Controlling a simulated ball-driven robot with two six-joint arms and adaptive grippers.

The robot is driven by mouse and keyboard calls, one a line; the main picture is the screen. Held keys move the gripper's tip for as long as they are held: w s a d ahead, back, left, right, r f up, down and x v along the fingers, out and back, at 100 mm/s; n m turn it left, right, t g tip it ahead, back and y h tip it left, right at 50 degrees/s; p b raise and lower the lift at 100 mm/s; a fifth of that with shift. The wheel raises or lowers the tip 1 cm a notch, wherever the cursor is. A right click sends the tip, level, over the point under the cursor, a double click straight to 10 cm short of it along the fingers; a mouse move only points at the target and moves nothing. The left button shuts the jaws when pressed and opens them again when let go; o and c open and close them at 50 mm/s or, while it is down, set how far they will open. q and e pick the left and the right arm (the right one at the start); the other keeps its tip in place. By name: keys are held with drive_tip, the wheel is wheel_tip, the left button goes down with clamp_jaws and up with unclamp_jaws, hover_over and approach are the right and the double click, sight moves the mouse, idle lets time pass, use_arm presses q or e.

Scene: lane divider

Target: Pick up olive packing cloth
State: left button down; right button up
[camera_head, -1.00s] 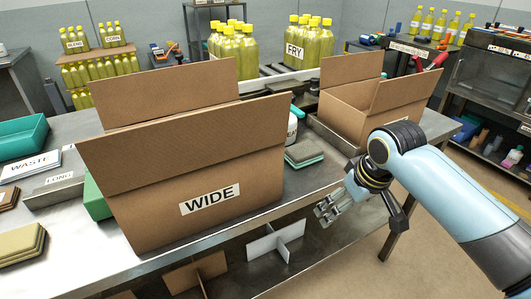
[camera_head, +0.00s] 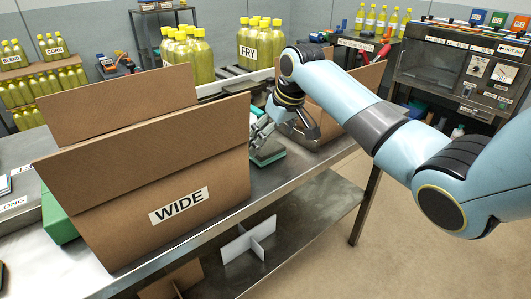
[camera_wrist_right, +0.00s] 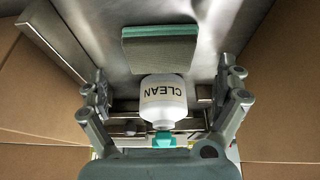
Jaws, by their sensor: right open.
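A folded grey-green cloth, which looks like the olive packing cloth (camera_wrist_right: 160,54), lies with a teal layer on the metal table. In the head view the stack (camera_head: 268,157) is right of the WIDE box, partly hidden by my right gripper (camera_head: 262,134). My right gripper is open and points down near the stack. In the right wrist view the cloth lies beyond its fingertips, centred between them. A white bottle labelled CLEAN (camera_wrist_right: 163,98), with a teal cap, shows between the open fingers; I cannot tell if they touch it. My left gripper is out of view.
The tall open WIDE box (camera_head: 165,190) stands left of my gripper. Another open cardboard box (camera_head: 365,77) is behind my right arm. Yellow bottles (camera_head: 185,55) stand at the back. The table's front edge is close to the stack.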

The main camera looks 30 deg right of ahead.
sight(267, 148)
drive_tip(key=x, duration=0.4)
drive_tip(key=shift+a+f, duration=0.1)
drive_tip(key=shift+f, duration=0.2)
drive_tip(key=c, duration=1)
drive_tip(key=shift+r, duration=0.1)
drive_tip(key=shift+r, duration=0.6)
wheel_tip(267, 148, up, 3)
drive_tip(key=shift+w+f, duration=0.1)
drive_tip(key=s+d+r, duration=0.2)
drive_tip(key=s, duration=0.1)
drive_tip(key=s+d+r, duration=0.2)
drive_tip(key=s, duration=0.1)
drive_tip(key=s+d+r, duration=0.3)
drive_tip(key=shift+s+p, duration=0.25)
drive_tip(key=shift+p, duration=0.05)
